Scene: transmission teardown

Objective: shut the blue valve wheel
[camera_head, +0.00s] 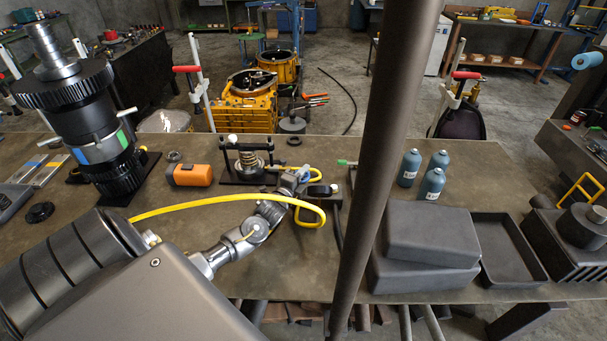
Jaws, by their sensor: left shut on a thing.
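I cannot make out a blue valve wheel for certain in the head view. My left arm comes in from the lower left, and its gripper (302,178) is over the middle of the bench, beside a small black fixture (324,190). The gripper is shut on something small. The wrist and jaws hide most of what is held, so I cannot tell what it is. A yellow hose (222,200) runs along the arm and loops near the gripper. My right gripper is not in view.
A spring fixture (248,160) and an orange block (190,175) stand left of the gripper. A tall black gear assembly (85,120) stands at far left. Blue bottles (432,184), dark boxes (430,235) and an empty tray (508,250) are at right. A dark pole crosses the view.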

